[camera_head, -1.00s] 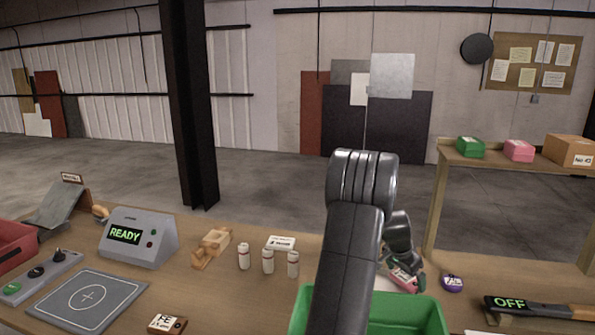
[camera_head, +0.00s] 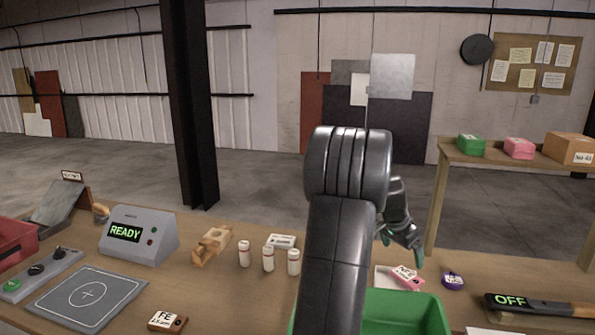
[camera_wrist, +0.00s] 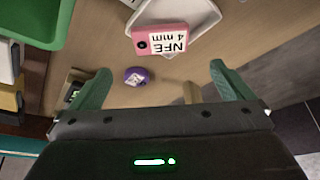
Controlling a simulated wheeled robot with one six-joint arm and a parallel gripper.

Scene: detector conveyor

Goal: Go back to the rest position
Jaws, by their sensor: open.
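My gripper (camera_head: 403,250) is open and empty, in the air above the table. In the wrist view its two green fingers stand wide apart (camera_wrist: 160,70). A pink block (camera_head: 408,277) marked "NFE 4 mm" lies on a white tray (camera_head: 383,279), below and apart from my gripper. The block (camera_wrist: 160,40) and tray (camera_wrist: 205,14) also show in the wrist view, beyond the fingers. My arm hides part of the table's middle in the head view.
A green bin (camera_head: 425,318) stands at the front beside the tray. A purple round piece (camera_head: 453,281) lies right of the block. White bottles (camera_head: 268,259), a "READY" detector box (camera_head: 150,240) and an "FE" block (camera_head: 167,322) are to the left. A shelf (camera_head: 480,165) stands at right.

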